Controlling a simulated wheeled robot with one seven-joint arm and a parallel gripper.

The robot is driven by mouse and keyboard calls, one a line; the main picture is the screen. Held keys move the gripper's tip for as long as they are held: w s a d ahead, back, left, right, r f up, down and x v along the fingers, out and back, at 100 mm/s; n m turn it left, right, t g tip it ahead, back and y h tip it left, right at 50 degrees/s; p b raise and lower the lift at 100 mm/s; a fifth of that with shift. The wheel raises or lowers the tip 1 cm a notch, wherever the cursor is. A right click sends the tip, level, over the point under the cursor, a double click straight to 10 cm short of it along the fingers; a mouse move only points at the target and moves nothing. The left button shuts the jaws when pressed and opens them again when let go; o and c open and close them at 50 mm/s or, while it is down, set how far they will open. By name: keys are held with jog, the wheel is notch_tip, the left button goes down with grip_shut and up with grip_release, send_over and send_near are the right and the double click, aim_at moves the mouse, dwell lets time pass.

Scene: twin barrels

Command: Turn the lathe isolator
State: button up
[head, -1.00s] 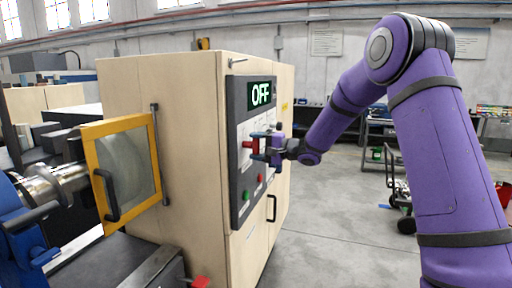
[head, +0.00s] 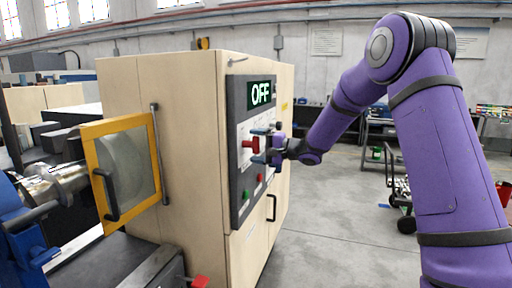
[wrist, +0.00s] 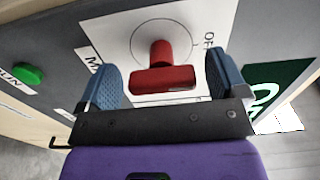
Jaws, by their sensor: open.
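The red isolator handle (head: 250,146) sticks out of the grey control panel (head: 238,200) on the beige cabinet. In the wrist view the red handle (wrist: 164,78) has its bar lying nearly level in the picture, on a white plate with a circle and a partly seen "OF" label. My gripper (head: 262,145) is open in front of the panel. In the wrist view my gripper's (wrist: 163,76) blue fingertips stand either side of the handle, with gaps on both sides. The display (head: 261,93) above reads OFF.
A green button (head: 246,195) and a red button (head: 259,178) sit below the handle. The yellow-framed guard (head: 88,133) stands out left of the cabinet. Open floor (head: 330,215) lies to the right.

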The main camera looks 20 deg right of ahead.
jog(key=v, duration=1)
jog(key=shift+s+d, duration=0.2)
jog(key=s+a+r+n+g+h, duration=0.25)
jog(key=s+a+g, duration=0.2)
jog(key=s, duration=0.55)
jog(key=s+a+r+n+g+h, duration=0.25)
jog(key=s+a, duration=0.25)
jog(key=s, duration=0.6)
jog(key=s+d+n+h, duration=0.1)
jog(key=s+d+h, duration=0.2)
jog(key=s, duration=0.7)
jog(key=s+d+n+t+h, duration=0.1)
jog(key=s+d+h, duration=0.3)
jog(key=s, duration=0.6)
jog(key=h, duration=0.2)
jog(key=shift+s+d+t+h, duration=0.2)
jog(key=shift+t+h, duration=0.1)
jog(key=shift+f, duration=0.15)
